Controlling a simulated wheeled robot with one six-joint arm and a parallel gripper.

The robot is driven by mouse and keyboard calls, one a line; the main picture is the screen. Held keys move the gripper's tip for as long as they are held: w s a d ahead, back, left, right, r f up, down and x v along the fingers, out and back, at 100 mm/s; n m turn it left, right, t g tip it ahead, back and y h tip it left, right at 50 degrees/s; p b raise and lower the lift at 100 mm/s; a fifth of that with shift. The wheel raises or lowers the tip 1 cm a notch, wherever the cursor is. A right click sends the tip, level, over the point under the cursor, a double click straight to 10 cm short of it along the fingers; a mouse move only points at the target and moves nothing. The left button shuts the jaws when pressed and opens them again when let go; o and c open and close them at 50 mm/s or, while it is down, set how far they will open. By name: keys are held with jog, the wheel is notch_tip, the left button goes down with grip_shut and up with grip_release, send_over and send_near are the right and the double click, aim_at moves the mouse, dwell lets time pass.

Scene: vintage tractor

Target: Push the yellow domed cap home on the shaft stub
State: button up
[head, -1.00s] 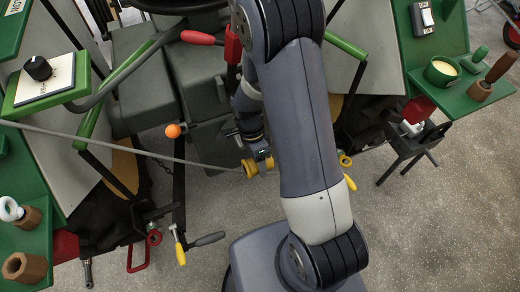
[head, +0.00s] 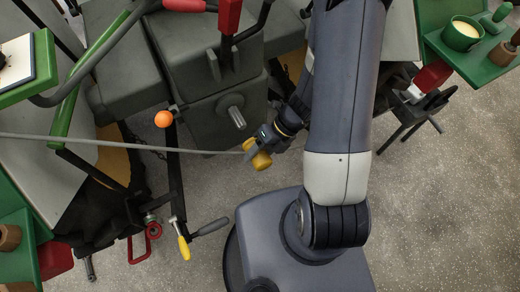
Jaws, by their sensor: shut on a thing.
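The yellow domed cap (head: 259,158) is held in my gripper (head: 262,143), low and near the middle of the head view. The gripper is shut on it. The shaft stub (head: 236,115) is a grey ribbed stub that sticks out of the dark tractor housing (head: 195,122), up and left of the cap. The cap and the stub are apart, with a clear gap between them. The cap's opening cannot be made out.
A long grey rod (head: 120,144) crosses the left half and appears to end near the cap. An orange ball knob (head: 163,119) stands left of the stub. A yellow-handled lever (head: 184,248) hangs lower left. Green side shelves (head: 480,68) hold small items.

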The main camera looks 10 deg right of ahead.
aim_at(244, 127)
jog(key=shift+r, duration=0.1)
jog(key=shift+w+a+p, duration=0.25)
jog(key=shift+w+p, duration=0.45)
jog(key=shift+w, duration=0.15)
jog(key=shift+w+a+p, duration=0.25)
jog(key=shift+w+p, duration=0.05)
jog(key=shift+w, duration=0.5)
jog(key=shift+w+a+p, duration=0.2)
jog(key=shift+w+p, duration=0.1)
jog(key=shift+w, duration=0.45)
jog(key=shift+w+a+p, duration=0.25)
jog(key=shift+w+p, duration=0.1)
jog(key=shift+w, duration=0.45)
jog(key=shift+w+a+p, duration=0.2)
jog(key=shift+w+p, duration=0.1)
jog(key=shift+w, duration=0.45)
jog(key=shift+w+a+p, duration=0.15)
jog(key=shift+w+p, duration=0.25)
jog(key=shift+w, duration=0.5)
jog(key=shift+s, duration=0.15)
jog(key=shift+s+d, duration=0.25)
jog(key=shift+s, duration=0.65)
jog(key=shift+s+d, duration=0.2)
jog(key=shift+s, duration=0.65)
